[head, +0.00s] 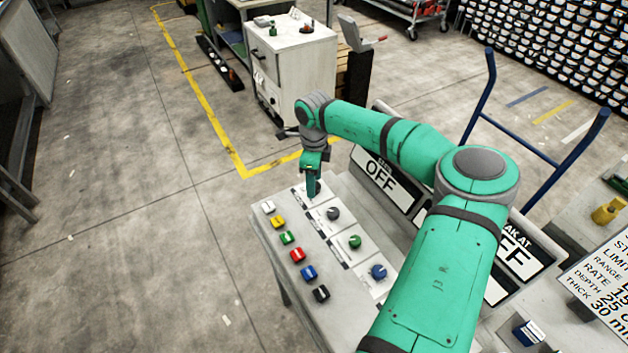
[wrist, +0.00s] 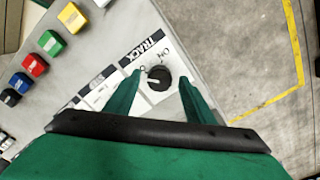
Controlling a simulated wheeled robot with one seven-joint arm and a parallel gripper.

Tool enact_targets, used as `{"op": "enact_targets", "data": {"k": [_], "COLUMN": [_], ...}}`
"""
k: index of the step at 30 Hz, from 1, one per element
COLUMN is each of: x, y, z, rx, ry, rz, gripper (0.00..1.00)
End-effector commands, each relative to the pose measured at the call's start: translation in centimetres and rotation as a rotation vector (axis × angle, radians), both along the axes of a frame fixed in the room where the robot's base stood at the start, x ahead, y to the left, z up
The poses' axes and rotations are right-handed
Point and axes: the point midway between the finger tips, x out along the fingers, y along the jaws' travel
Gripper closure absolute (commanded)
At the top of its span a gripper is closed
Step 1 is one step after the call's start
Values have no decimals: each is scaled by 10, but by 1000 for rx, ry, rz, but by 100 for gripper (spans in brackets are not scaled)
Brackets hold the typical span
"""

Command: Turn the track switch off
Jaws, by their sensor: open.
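The track switch (wrist: 158,84) is a round black knob with a white mark, on a white plate lettered TRACK. In the wrist view "ON" is printed near its upper right, and the white mark points roughly left. My gripper (wrist: 160,77) is open, with one green finger on each side of the knob. I cannot tell whether the fingers touch it. In the head view my gripper (head: 313,184) points down at the far end of the console (head: 262,221) and hides most of the knob.
A grey knob (head: 333,213), a green knob (head: 355,241) and a blue knob (head: 378,271) follow along the console. A row of coloured buttons, including a yellow one (head: 277,221), runs beside them. A sign reading OFF (head: 381,182) stands behind.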

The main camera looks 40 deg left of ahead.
Motion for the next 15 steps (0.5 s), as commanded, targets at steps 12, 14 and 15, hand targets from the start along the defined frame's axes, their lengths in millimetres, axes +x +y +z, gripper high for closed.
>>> {"op": "enact_targets", "data": {"k": [12, 14, 15], "x": [1, 1, 1], "y": [0, 0, 0], "z": [50, 61, 69], "rx": [1, 0, 1], "ry": [-3, -3, -2], "rz": [0, 0, 0], "gripper": [51, 51, 51]}}
